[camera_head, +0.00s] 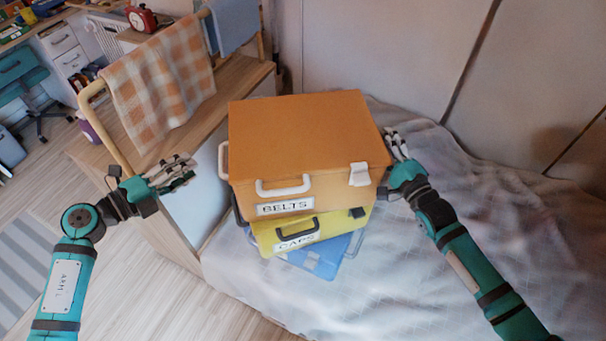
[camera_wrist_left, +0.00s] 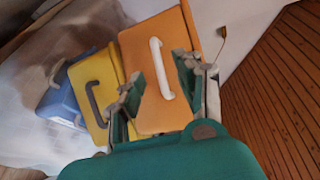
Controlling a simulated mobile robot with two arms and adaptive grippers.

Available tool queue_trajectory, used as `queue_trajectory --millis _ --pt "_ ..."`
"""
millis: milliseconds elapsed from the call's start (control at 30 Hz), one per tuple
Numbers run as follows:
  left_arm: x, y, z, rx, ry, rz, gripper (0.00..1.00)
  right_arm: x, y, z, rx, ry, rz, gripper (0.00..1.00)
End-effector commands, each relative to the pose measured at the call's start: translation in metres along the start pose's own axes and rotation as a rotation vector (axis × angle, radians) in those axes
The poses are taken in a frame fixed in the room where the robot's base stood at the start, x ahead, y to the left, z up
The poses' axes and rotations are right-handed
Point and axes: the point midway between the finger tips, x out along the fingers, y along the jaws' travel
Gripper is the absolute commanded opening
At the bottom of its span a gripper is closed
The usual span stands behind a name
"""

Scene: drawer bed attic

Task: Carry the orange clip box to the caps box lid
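The orange clip box (camera_head: 305,130), labelled BELTS, sits on the yellow caps box (camera_head: 325,228), on its closed lid, which it mostly hides. White handles show on its front and left side. My left gripper (camera_head: 182,172) is open and empty, left of the orange box and apart from it. In the left wrist view its fingers (camera_wrist_left: 157,85) are spread, with the orange box's white side handle (camera_wrist_left: 161,68) between them in the picture. My right gripper (camera_head: 398,158) is close against the orange box's right side. Its grip and any contact there are partly hidden.
A blue box (camera_head: 325,258) lies under the yellow box on the bed (camera_head: 440,290). A wooden cabinet (camera_head: 185,130) with a rail and checked cloth (camera_head: 160,85) stands behind my left gripper.

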Motion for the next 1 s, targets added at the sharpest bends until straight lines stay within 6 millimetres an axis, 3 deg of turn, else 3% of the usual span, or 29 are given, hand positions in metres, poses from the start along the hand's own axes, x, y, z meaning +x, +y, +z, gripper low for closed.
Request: queue_trajectory --millis 133,367,800,1000 --pt "-0.022 0.001 0.0 0.001 0.0 0.002 0.35 0.0 0.0 0.0 0.0 0.0 0.0 0.37" --pt "-0.033 0.0 0.0 0.001 0.0 -0.001 0.35 -0.009 0.001 0.0 0.001 0.0 0.002 0.37" --pt "-0.033 0.0 0.0 0.001 -0.001 -0.001 0.35 -0.095 0.001 0.0 0.0 0.0 0.004 0.37" --pt "-0.033 0.0 0.0 0.001 -0.001 -0.001 0.35 -0.116 0.0 0.0 -0.001 0.0 0.001 0.37"
